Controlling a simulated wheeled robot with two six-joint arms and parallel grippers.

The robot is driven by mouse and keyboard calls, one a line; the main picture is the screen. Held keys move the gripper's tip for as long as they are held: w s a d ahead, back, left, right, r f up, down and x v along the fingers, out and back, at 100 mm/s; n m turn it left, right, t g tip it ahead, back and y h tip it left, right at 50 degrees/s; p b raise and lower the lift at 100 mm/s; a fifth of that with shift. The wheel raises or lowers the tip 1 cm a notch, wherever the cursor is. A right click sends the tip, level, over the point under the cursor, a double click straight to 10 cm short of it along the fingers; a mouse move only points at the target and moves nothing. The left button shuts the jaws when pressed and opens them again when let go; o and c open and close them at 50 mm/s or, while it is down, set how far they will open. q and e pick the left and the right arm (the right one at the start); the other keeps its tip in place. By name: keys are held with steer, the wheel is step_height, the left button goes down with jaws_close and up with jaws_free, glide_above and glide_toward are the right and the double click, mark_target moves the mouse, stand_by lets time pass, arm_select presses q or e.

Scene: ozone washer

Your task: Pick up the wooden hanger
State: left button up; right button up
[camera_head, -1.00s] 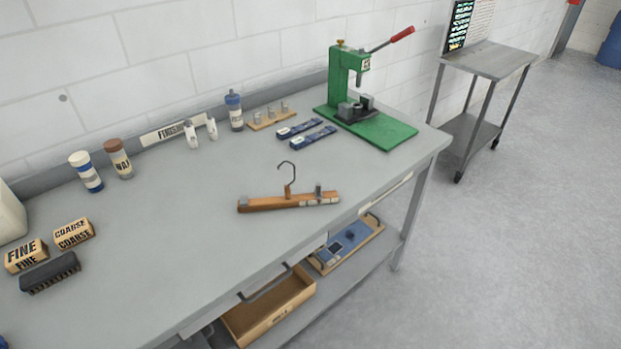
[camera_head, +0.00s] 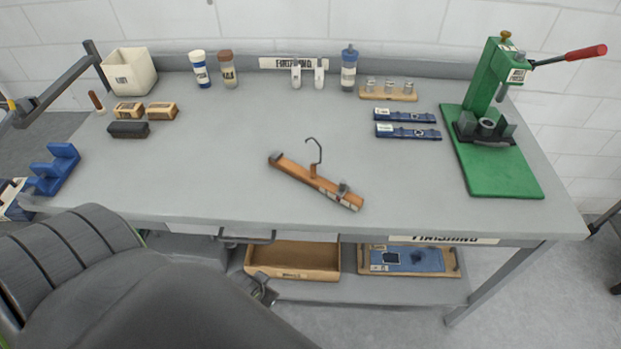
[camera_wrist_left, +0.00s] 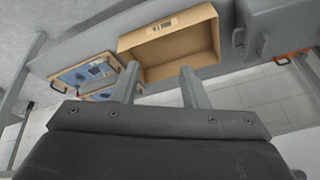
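The wooden hanger (camera_head: 317,182) lies on the grey workbench, near the middle of its front half. Its bar slants down toward the right, its dark metal hook stands up, and a metal clip sits near its right end. My left arm fills the lower left of the head view, in front of the bench and short of the hanger. In the left wrist view, the two fingers of my left gripper (camera_wrist_left: 160,68) are apart with nothing between them. My right gripper is in neither view.
The workbench (camera_head: 230,150) is clear around the hanger. A green press (camera_head: 492,120) stands at right, blue packets (camera_head: 408,131) behind, and brushes (camera_head: 128,129) at left. Below are a wooden bin (camera_head: 292,272), also in the wrist view (camera_wrist_left: 170,45), and a tray (camera_head: 410,272).

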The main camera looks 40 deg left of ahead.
arm_select(q)
step_height(320, 180, up, 13)
steer(key=w+t, duration=0.2)
steer(key=n+t, duration=0.1)
steer(key=t, duration=0.6)
glide_toward(312, 171)
steer(key=shift+y, duration=0.4)
steer(key=p+x, duration=0.1)
steer(key=x, duration=0.3)
steer(key=shift+w+d, duration=0.1)
steer(key=shift+w, duration=0.25)
steer(key=shift+w+f, duration=0.25)
steer(key=shift+w, duration=0.25)
steer(key=shift+w+f, duration=0.1)
steer(key=shift+w, duration=0.25)
steer(key=shift+p+x, duration=0.75)
steer(key=shift+x, duration=1.55)
steer(key=shift+s+f, duration=0.1)
steer(key=shift+f, duration=0.05)
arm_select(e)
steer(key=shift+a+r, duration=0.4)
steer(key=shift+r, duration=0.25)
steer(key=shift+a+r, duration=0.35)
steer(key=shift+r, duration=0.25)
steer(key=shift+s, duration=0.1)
arm_select(q)
jaws_close()
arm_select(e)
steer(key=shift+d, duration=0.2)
